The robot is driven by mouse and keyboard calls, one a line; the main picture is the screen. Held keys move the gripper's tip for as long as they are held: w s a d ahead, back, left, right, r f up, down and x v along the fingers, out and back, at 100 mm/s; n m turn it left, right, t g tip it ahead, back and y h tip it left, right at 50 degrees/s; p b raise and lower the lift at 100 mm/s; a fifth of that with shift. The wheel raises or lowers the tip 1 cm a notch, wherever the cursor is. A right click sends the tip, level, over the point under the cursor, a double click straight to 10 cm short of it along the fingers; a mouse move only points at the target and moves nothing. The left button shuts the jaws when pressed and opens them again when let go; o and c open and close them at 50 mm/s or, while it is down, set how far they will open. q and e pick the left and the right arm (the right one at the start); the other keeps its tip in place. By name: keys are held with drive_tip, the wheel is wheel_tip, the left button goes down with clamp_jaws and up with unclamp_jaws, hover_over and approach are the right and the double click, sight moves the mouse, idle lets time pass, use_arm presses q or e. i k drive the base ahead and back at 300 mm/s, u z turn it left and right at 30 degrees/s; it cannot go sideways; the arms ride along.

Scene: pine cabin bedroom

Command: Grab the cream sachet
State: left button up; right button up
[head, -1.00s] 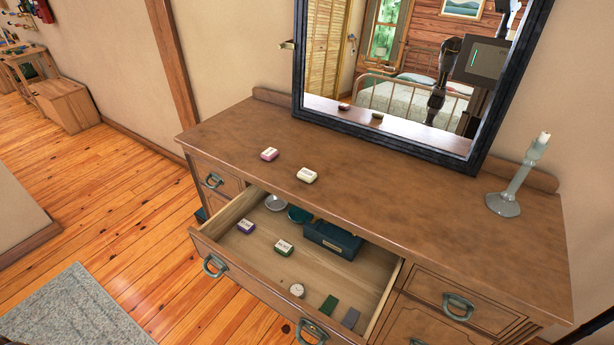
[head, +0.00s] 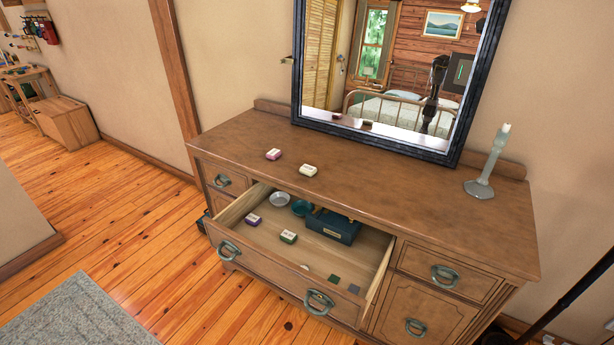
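A small cream sachet (head: 308,170) lies on the dresser top, near its front edge above the open drawer. A pink sachet-like piece with a pale top (head: 273,154) lies to its left, apart from it. Inside the open drawer (head: 338,263) are a purple-sided piece (head: 252,219) and a green-sided piece (head: 288,236), both with pale tops. Neither of my grippers is in view.
The drawer also holds a dark teal box (head: 333,226), a silvery round dish (head: 279,199), a teal round item (head: 301,207) and small flat squares. A mirror (head: 378,146) stands at the back; a candlestick (head: 482,186) stands at right. The dresser top (head: 400,195) is mostly clear.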

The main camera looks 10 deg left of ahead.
sight(306, 170)
drive_tip(key=z, duration=0.85)
drive_tip(key=i, duration=0.75)
drive_tip(key=u, duration=0.05)
